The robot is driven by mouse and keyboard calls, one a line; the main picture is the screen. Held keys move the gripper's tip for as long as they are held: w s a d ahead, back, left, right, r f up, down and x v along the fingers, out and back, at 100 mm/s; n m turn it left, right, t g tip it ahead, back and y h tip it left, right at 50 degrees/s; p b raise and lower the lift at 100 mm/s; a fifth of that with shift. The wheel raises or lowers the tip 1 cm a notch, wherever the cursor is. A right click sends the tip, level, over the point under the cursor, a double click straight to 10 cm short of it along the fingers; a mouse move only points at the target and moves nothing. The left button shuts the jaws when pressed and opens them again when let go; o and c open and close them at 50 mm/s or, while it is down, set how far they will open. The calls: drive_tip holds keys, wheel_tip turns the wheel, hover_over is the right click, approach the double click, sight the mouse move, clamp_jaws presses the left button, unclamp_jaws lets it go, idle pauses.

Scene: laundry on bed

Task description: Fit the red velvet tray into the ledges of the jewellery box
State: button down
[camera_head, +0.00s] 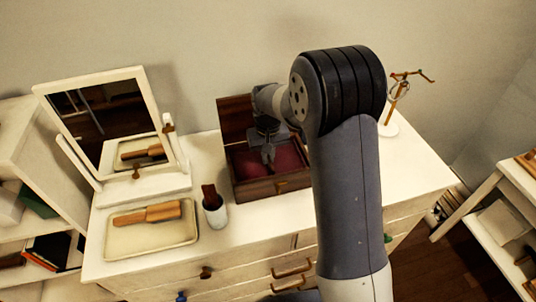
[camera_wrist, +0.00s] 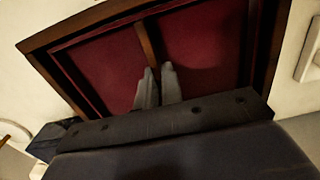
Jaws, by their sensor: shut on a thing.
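The jewellery box (camera_head: 262,190) is a dark wooden box on the dresser top, its lid (camera_head: 234,117) raised at the back. The red velvet tray (camera_head: 288,156) lies within the box walls; it also shows in the wrist view (camera_wrist: 205,48), with a wooden divider (camera_wrist: 146,40) across its middle. My gripper (camera_head: 268,155) points down into the box and is shut on the tray at the divider; its fingertips show in the wrist view (camera_wrist: 158,72). The ledges are hidden, and I cannot tell whether the tray rests on them.
Left of the box stand a cup (camera_head: 215,215) holding a brown item, a shallow tray (camera_head: 150,238) with a wooden brush (camera_head: 147,214), and a tilting mirror (camera_head: 110,120). A jewellery stand (camera_head: 388,128) is at right, behind my arm. The dresser's front edge is close.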

drive_tip(key=shift+f, duration=0.2)
drive_tip(key=c, duration=2)
unclamp_jaws()
drive_tip(key=shift+f, duration=0.1)
drive_tip(key=o, duration=0.4)
drive_tip(key=shift+o, duration=0.2)
wheel_tip(320, 180, up, 12)
drive_tip(key=b, duration=0.1)
drive_tip(key=shift+r, duration=0.2)
drive_tip(key=shift+f, duration=0.1)
wheel_tip(320, 180, down, 12)
drive_tip(key=shift+r+p, duration=0.1)
drive_tip(key=shift+p, duration=0.45)
drive_tip(key=shift+r+b, duration=0.35)
drive_tip(key=shift+r, duration=1.1)
